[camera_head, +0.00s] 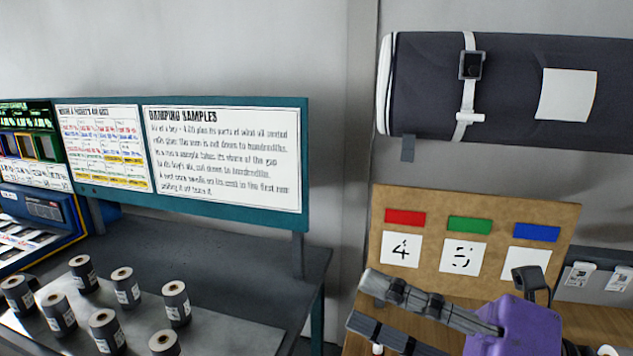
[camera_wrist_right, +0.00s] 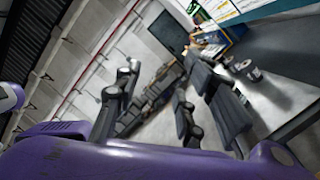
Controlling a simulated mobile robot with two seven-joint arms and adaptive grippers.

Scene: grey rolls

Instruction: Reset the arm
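My right gripper (camera_head: 362,301) comes in at the lower right of the head view, with a purple body and two dark fingers pointing left. The fingers are spread apart with nothing between them. They are in front of the lower left part of a brown board. In the right wrist view the two fingers (camera_wrist_right: 160,85) also stand apart, with a clear gap showing the room behind. Several grey rolls (camera_head: 125,286) stand upright on a light tray (camera_head: 222,334) at the lower left, well away from the gripper. My left gripper is not in view.
The brown board (camera_head: 477,203) carries red, green and blue patches above cards; two read 4 and 5, the third looks blank. A large dark strapped roll (camera_head: 430,85) is on the wall. A teal-framed sign (camera_head: 225,158) stands behind the dark table (camera_head: 225,262).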

